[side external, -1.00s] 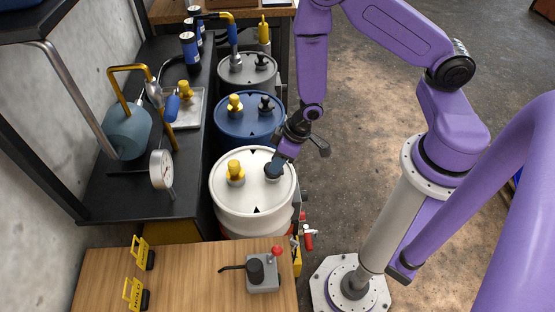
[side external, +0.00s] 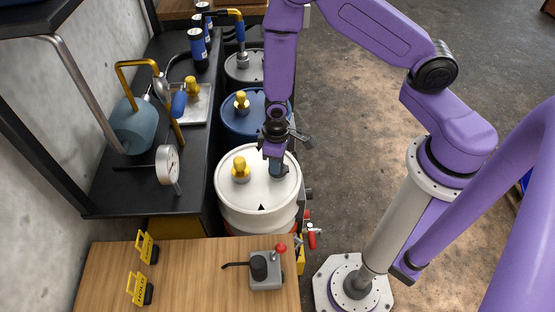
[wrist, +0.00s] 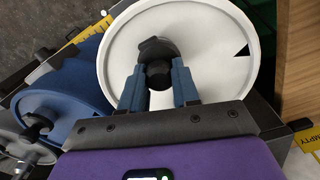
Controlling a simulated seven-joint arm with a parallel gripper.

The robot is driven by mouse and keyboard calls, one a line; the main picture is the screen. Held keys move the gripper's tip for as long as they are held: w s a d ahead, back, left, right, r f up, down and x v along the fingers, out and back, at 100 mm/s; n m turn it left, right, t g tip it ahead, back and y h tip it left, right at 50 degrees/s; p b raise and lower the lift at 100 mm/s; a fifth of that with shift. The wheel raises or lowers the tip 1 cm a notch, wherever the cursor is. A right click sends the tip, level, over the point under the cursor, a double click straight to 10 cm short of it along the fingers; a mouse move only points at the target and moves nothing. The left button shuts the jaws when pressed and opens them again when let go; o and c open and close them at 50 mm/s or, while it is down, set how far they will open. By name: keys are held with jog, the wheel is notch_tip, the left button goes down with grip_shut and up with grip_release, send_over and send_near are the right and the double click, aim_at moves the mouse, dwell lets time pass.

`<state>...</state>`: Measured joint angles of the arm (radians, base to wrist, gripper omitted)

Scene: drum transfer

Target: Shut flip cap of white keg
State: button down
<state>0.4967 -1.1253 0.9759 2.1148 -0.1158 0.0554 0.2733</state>
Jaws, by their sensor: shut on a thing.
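The white keg (side external: 258,205) stands upright, its round lid facing up. A yellow fitting (side external: 241,170) rises on the left of its lid. My gripper (side external: 276,168) is low over the right side of the lid and hides the black flip cap in the side view. In the wrist view, the blue fingers of my gripper (wrist: 157,85) sit on either side of the black flip cap (wrist: 156,50), shut on it. Part of the cap shows beyond the fingertips. I cannot tell how far its lid is folded.
A blue drum (side external: 237,124) and a grey drum (side external: 240,66) stand behind the white keg. A dark bench (side external: 110,190) with a gauge (side external: 167,165) runs along the left. A wooden table (side external: 200,275) with a grey control box (side external: 265,275) is in front. Open floor lies right.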

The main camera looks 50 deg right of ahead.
jog(key=shift+w+a, duration=0.1)
jog(key=shift+w, duration=0.1)
jog(key=c, duration=0.8)
grip_release()
jog(key=shift+s, duration=0.1)
jog(key=shift+r, duration=0.1)
notch_tip(320, 180, up, 17)
jog(key=shift+r, duration=0.15)
jog(key=shift+s, duration=0.1)
jog(key=s+d+r+n, duration=0.2)
jog(key=s+r, duration=0.1)
jog(key=s, duration=0.3)
jog(key=s+d+r+n, duration=0.2)
jog(key=s+r, duration=0.1)
jog(key=s, duration=0.4)
jog(key=s+d+r+n, duration=0.1)
jog(key=s+r+n, duration=0.2)
jog(key=s, duration=0.3)
jog(key=shift+s+d+r, duration=0.2)
jog(key=shift+d+r, duration=0.2)
jog(key=shift+r, duration=0.15)
